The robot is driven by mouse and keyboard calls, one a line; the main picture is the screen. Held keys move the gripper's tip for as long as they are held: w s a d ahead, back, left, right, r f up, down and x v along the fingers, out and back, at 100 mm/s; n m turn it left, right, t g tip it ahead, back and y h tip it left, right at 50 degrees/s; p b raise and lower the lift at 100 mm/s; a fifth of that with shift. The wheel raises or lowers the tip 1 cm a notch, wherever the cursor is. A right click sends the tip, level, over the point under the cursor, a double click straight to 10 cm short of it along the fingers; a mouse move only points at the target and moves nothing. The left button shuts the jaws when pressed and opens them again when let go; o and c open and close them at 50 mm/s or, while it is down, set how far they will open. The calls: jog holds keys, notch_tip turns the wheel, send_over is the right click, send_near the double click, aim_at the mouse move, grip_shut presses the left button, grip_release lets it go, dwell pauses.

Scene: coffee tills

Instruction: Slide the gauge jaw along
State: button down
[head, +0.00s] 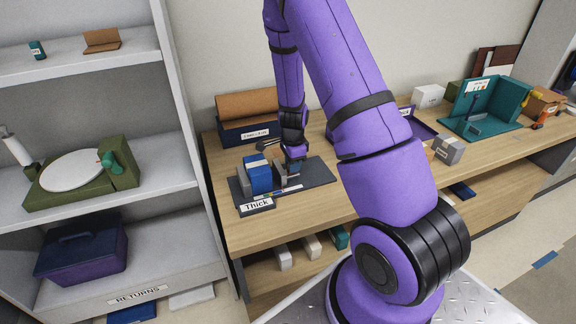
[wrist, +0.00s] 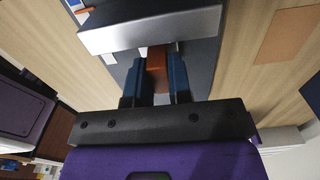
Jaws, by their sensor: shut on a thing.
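The gauge has a dark grey base plate (head: 320,173) on the wooden counter, with a "Thick" label (head: 257,205) at its front. A blue block (head: 258,172) stands upright on it beside a grey upright at its left. The grey gauge jaw (head: 279,172) stands just right of the block; I cannot tell whether they touch. My gripper (head: 293,163) is right of the jaw, pointing down. In the wrist view, my gripper (wrist: 156,70) has its two blue fingers shut on an orange-brown grip (wrist: 156,60) behind the pale metal jaw (wrist: 150,31).
A dark blue box (head: 245,131) with a brown roll stands behind the gauge. A grey labelled block (head: 448,149) and a teal fixture (head: 485,112) stand farther right. A shelf unit (head: 190,150) stands close at left. The base plate's right end is bare.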

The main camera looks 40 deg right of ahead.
jog(key=shift+s+d, duration=0.2)
jog(key=shift+d, duration=0.65)
jog(key=shift+s+d, duration=0.2)
jog(key=shift+d, duration=0.6)
jog(key=shift+s+d, duration=0.2)
jog(key=shift+d, duration=0.65)
jog(key=c, duration=1)
grip_release()
jog(key=shift+o, duration=0.2)
jog(key=shift+r, duration=0.1)
notch_tip(320, 180, up, 11)
